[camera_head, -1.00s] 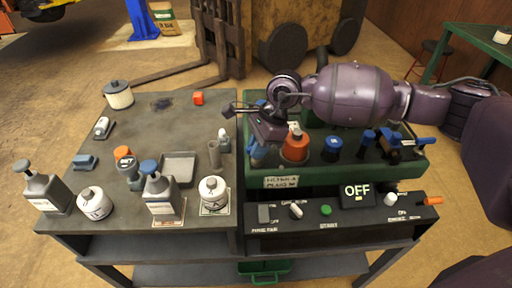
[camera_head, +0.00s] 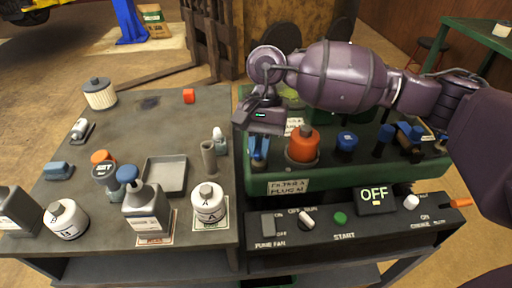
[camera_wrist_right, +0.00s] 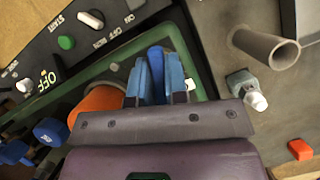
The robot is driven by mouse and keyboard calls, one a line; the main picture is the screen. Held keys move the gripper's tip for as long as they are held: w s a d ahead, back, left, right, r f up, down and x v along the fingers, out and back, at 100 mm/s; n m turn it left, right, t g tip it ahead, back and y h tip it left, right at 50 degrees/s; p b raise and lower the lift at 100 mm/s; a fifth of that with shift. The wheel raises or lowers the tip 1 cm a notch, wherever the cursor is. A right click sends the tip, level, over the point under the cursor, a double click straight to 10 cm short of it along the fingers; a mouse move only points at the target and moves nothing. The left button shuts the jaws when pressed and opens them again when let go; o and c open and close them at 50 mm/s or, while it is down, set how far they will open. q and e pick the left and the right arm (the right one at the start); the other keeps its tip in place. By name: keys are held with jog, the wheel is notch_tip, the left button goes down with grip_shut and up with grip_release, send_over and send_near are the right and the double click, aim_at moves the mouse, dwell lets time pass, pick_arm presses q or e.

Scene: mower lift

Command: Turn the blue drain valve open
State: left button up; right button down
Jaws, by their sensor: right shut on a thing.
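My right gripper (camera_head: 258,150) points down at the left end of the green engine housing (camera_head: 345,183). It is shut on the blue drain valve (camera_wrist_right: 156,75); in the right wrist view the dark blue handle stands between the two lighter blue fingers. In the head view the gripper body and fingers hide most of the valve, so its exact angle cannot be told. An orange cap (camera_head: 303,145) stands just to the right of the gripper, apart from it. My left gripper is not in view.
More blue caps and handles (camera_head: 346,142) stand to the right on the housing. A control panel (camera_head: 290,237) in front shows an OFF display (camera_head: 375,198). The grey bench (camera_head: 120,135) at left holds bottles, jars, a tray (camera_head: 165,175) and a grey tube (camera_head: 209,157).

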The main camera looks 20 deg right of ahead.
jog(key=shift+f+n, duration=0.3)
jog(key=shift+n, duration=0.1)
jog(key=shift+r+n+h+b, duration=0.1)
jog(key=shift+n+h+b, duration=0.3)
jog(key=shift+n+b, duration=0.3)
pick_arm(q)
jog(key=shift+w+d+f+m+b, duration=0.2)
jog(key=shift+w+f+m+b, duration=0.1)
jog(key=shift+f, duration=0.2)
pick_arm(e)
jog(key=shift+r+n+h, duration=0.15)
jog(key=shift+n+h, duration=0.15)
jog(key=shift+n, duration=0.4)
jog(key=shift+r, duration=0.1)
jog(key=c, duration=1.1)
grip_release()
jog(key=shift+c, duration=0.2)
pick_arm(q)
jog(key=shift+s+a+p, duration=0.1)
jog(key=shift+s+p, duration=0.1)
jog(key=shift+p, duration=0.2)
pick_arm(e)
jog(key=v, duration=1)
jog(key=shift+w+r, duration=0.3)
jog(key=shift+w, duration=0.1)
